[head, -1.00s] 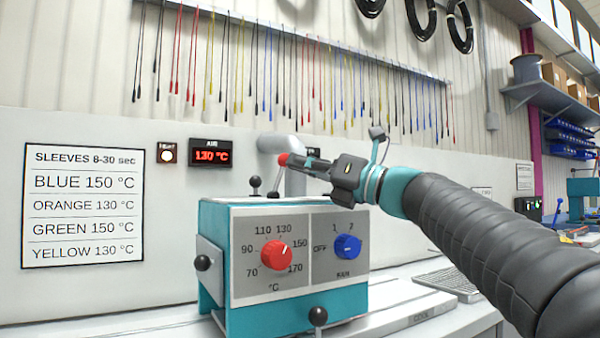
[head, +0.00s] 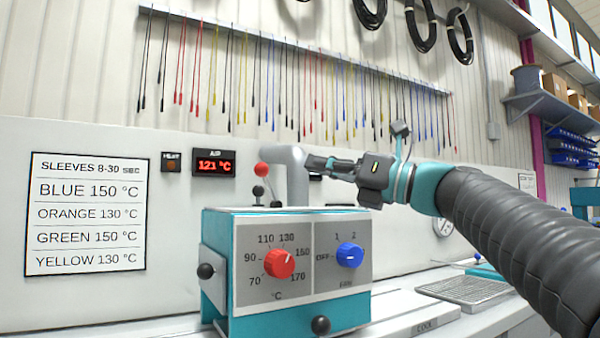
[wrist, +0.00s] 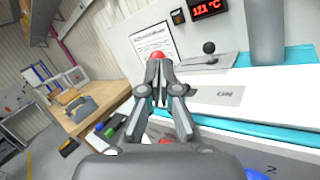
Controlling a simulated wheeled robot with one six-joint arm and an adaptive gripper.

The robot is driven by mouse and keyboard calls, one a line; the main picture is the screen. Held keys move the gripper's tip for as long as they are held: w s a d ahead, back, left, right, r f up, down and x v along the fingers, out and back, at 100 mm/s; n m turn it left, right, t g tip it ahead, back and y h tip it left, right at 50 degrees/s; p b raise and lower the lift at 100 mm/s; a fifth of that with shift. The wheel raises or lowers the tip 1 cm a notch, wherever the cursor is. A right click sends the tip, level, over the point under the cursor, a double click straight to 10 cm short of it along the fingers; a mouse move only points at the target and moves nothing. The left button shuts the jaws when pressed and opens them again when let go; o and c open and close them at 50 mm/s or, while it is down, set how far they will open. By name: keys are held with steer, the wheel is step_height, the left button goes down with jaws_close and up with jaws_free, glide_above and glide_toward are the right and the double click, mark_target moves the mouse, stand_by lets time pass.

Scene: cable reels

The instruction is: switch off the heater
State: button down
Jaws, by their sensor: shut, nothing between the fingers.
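The heater (head: 222,260) is a teal and white box with a red temperature knob (head: 279,263) and a blue fan knob (head: 349,255) on its front. The red knob's mark points up and right, near 150. The blue knob's setting is hard to read. A red-balled lever (head: 262,169) stands behind the box top, left of a grey pipe; its ball also shows just beyond my fingertips in the wrist view (wrist: 157,54). My gripper (head: 308,161) is shut and empty, above the box and right of the red ball, apart from it in the head view. The air display (head: 213,164) reads 121 °C.
The heat lamp (head: 171,160) looks dim. Black ball handles stand on the box's left side (head: 206,271), front (head: 320,325) and top (head: 258,190). The grey pipe (head: 293,178) rises behind the box. A sleeve chart (head: 86,213) hangs left. A wire tray (head: 467,290) lies right.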

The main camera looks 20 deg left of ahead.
steer(key=s+d, duration=0.1)
steer(key=d, duration=0.7)
steer(key=shift+r+b, duration=0.25)
steer(key=shift+b, duration=0.05)
